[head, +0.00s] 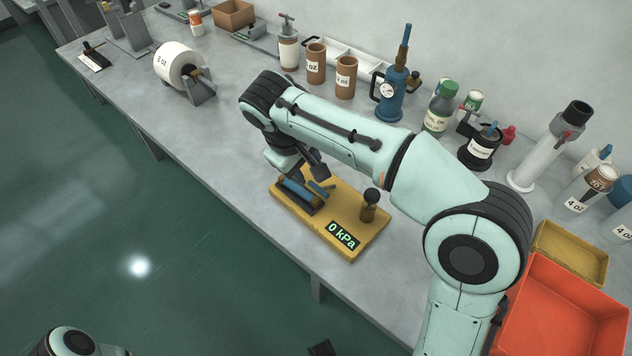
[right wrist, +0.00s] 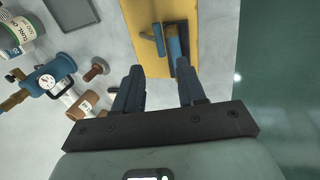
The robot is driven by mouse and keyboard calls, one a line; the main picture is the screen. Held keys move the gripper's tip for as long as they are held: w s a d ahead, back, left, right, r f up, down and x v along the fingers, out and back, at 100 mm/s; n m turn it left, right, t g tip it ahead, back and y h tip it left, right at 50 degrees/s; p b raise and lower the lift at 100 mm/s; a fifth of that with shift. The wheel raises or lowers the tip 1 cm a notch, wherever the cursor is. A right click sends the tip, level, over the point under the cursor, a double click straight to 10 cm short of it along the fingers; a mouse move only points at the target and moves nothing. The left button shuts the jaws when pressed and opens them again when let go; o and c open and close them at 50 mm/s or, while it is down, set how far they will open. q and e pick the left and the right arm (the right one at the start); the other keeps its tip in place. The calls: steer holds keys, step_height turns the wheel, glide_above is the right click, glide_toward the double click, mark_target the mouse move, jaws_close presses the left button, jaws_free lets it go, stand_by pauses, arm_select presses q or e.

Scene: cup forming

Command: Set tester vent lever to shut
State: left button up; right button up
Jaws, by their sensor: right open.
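The tester is a yellow board (head: 340,243) near the table's front edge, with a display reading 0 kPa (head: 343,236). A blue lever (head: 322,188) and a longer blue bar (head: 297,190) in a dark holder sit at its left end. Both also show in the right wrist view, as a short blue piece (right wrist: 157,40) and a longer one (right wrist: 178,45). I cannot tell the lever's setting. My right gripper (head: 308,172) is open and empty above that end; its fingers (right wrist: 158,88) point toward the blue parts. A dark piece at the bottom edge may be my left gripper (head: 322,348).
A brown knobbed post (head: 369,205) stands on the board. Behind are brown cups (head: 346,77), a blue gauge pump (head: 391,95) and bottles. An orange bin (head: 560,315) and a yellow tray (head: 570,252) are at right.

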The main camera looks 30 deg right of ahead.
mark_target(318, 188)
steer(key=b+x, duration=0.1)
steer(key=x, duration=0.9)
steer(key=shift+b, duration=0.3)
steer(key=shift+c, duration=0.3)
jaws_close()
